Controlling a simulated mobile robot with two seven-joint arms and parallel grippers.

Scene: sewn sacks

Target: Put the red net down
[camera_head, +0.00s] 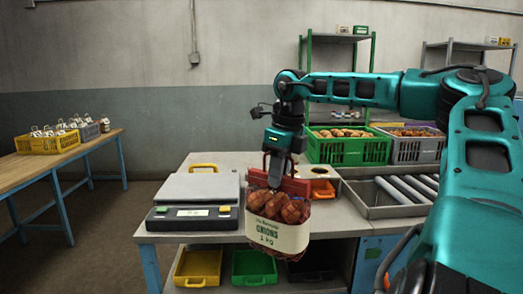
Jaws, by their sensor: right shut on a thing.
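The red net (285,208) is full of brown onions and has a cream label band reading "ONIONS 1 kg". It hangs upright at the front edge of the workbench, in front of the bench top. My right gripper (277,172) points down and is shut on the top of the net. The fingertips are partly hidden by the net's top. I cannot tell whether the net's base touches anything. My left gripper does not show.
A weighing scale (195,200) stands left of the net on the workbench (163,237). A roller track (405,189) lies to the right. Behind are a green crate (349,151) and a grey crate (417,151). Yellow (198,268) and green (254,267) bins sit below.

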